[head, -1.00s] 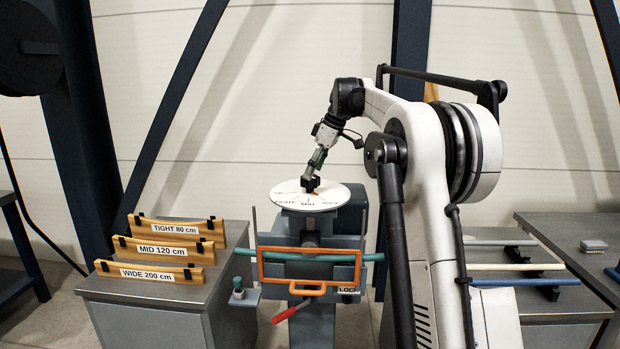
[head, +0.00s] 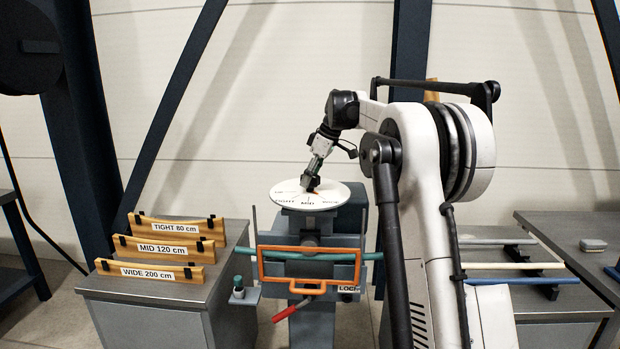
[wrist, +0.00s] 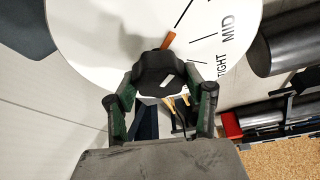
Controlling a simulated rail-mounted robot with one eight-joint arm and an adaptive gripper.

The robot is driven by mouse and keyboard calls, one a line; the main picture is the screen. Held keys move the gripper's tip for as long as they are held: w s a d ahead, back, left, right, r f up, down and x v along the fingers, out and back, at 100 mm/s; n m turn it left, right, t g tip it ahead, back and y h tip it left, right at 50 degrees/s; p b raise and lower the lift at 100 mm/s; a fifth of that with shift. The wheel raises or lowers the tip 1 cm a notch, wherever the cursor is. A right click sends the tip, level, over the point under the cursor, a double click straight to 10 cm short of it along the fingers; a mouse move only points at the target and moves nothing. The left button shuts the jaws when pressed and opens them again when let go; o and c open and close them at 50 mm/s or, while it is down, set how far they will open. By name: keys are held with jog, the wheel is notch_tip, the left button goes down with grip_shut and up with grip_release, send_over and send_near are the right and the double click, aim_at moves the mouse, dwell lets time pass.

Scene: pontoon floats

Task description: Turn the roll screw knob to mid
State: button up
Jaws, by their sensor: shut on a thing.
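The roll screw knob (wrist: 157,66) is black and lobed. It sits on a round white dial (wrist: 85,25), which also shows in the head view (head: 290,196). An orange pointer (wrist: 169,40) sticks out from the knob's far side. In the wrist view it points up and slightly right, near a long black line and to the left of the printed words MID (wrist: 229,27) and TIGHT (wrist: 221,65). My gripper (wrist: 163,82) is shut on the knob, one finger on each side. In the head view my gripper (head: 311,182) comes down tilted onto the dial and hides most of the knob.
Below the dial is an orange frame (head: 262,266) with a teal bar (head: 374,256) and a red-handled lever (head: 285,314). Wooden gauges marked TIGHT, MID and WIDE (head: 148,272) stand on the left cabinet. Bars lie on the right table (head: 545,225).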

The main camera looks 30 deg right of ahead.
jog(key=shift+m, duration=0.3)
jog(key=m+h+b, duration=0.1)
jog(key=m, duration=0.2)
jog(key=shift+m+t, duration=0.3)
jog(key=shift+t, duration=0.1)
jog(key=shift+m+h, duration=0.9)
jog(key=shift+m, duration=1)
jog(key=o, duration=1.2)
jog(key=shift+c, duration=0.2)
jog(key=v, duration=1.2)
jog(key=shift+s, duration=0.15)
